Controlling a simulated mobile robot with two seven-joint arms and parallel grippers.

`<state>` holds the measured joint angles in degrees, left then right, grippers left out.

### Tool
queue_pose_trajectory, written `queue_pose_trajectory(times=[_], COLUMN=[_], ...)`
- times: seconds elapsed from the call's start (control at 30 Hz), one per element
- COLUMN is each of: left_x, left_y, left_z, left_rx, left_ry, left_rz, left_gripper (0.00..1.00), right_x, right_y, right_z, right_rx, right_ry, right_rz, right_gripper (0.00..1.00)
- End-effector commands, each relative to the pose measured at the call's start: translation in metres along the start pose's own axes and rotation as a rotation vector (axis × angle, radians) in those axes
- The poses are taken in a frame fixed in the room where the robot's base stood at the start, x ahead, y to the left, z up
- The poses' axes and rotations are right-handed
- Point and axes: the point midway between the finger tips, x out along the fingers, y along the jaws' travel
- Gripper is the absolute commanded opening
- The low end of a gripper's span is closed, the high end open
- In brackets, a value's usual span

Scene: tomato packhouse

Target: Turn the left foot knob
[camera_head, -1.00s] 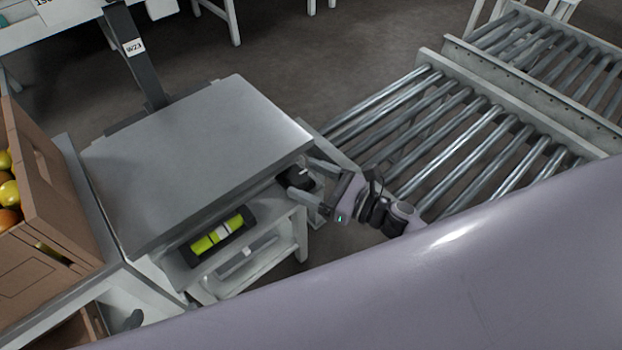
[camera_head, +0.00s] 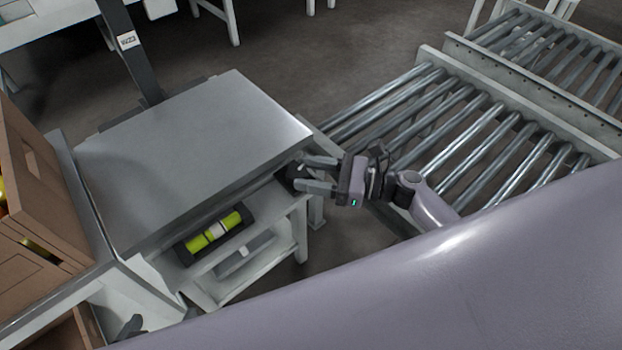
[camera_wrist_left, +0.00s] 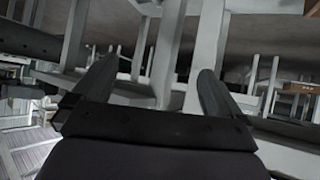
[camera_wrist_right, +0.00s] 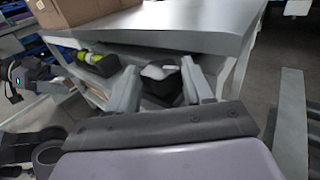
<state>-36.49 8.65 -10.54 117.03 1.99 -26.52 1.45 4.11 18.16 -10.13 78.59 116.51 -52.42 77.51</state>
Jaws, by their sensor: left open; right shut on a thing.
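The bench scale has a flat grey plate (camera_head: 190,160). A black knob-like block (camera_wrist_right: 160,90) sits under the plate's right corner; it also shows in the head view (camera_head: 287,178), partly hidden by my fingers. My right gripper (camera_head: 303,173) has its fingers on either side of this block and is shut on it; it also shows in the right wrist view (camera_wrist_right: 159,70). I cannot tell whether this block is the left foot knob. My left gripper (camera_wrist_left: 156,68) is open, with nothing held between its fingers; pale frame legs stand beyond it.
A yellow-green level vial (camera_head: 213,232) lies in a black holder below the plate's front edge. A cardboard box (camera_head: 35,200) with fruit stands at the left. A roller conveyor (camera_head: 470,140) lies to the right. A dark post (camera_head: 130,50) rises behind the plate.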

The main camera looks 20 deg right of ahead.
Motion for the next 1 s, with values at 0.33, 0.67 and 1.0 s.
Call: queue_pose_trajectory(times=[0.33,0.67,1.0], left_x=[0.018,0.021,0.021], left_y=[0.016,0.03,0.035], left_z=[-0.006,-0.018,-0.021], left_rx=[0.036,0.063,0.071], left_ry=[0.065,0.115,0.128], left_rz=[0.038,0.068,0.078], left_gripper=[1.0,1.0,1.0], right_x=[0.001,0.003,0.004], right_y=[-0.011,-0.015,-0.015], right_z=[-0.004,-0.002,0.0], right_rx=[-0.002,-0.001,0.001], right_ry=[-0.001,-0.001,-0.001], right_rz=[0.283,0.452,0.501], right_gripper=[0.2,0.2,0.2])
